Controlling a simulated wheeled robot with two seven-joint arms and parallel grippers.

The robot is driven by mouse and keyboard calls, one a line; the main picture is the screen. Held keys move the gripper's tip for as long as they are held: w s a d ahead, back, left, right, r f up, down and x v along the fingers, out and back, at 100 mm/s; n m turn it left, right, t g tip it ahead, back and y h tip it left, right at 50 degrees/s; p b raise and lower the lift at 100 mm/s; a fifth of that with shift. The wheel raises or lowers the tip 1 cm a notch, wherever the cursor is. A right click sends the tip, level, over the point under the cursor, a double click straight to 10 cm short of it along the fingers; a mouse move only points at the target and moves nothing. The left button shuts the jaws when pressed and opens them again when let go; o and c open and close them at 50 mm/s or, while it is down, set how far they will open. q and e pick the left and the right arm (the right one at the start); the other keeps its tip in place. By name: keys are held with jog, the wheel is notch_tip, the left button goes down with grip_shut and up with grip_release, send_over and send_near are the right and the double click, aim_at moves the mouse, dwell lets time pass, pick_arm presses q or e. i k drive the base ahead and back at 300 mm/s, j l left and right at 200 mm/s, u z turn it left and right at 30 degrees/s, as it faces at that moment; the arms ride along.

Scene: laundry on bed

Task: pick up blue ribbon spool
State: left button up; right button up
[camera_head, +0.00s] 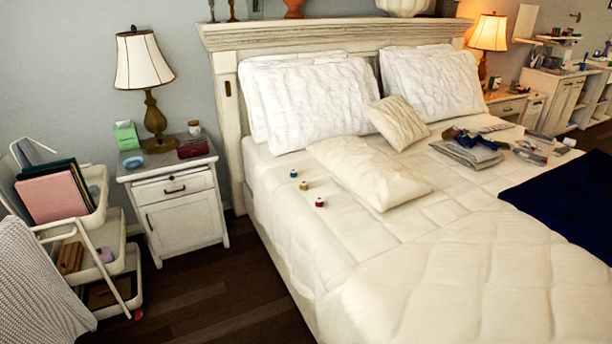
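A small blue ribbon spool (293,173) stands on the white quilt near the left side of the bed, below the pillows. A yellowish spool (304,186) and a red spool (320,202) stand near it in a slanting row toward the front, apart from each other. Neither of my grippers shows in the head view.
The bed's quilt (450,275) is bare in front of the spools. A long cushion (370,172) lies to their right. Folded clothes (467,150) and small items lie farther right. A nightstand (178,200) with a lamp (146,85) and a cart (95,218) stand left of the bed.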

aim_at(293, 171)
jog(key=i+j+z, duration=0.15)
jog(key=z, duration=0.2)
jog(key=i+j+z, duration=0.1)
jog(key=z, duration=0.25)
jog(key=i+j+z, duration=0.1)
jog(key=j+z, duration=0.2)
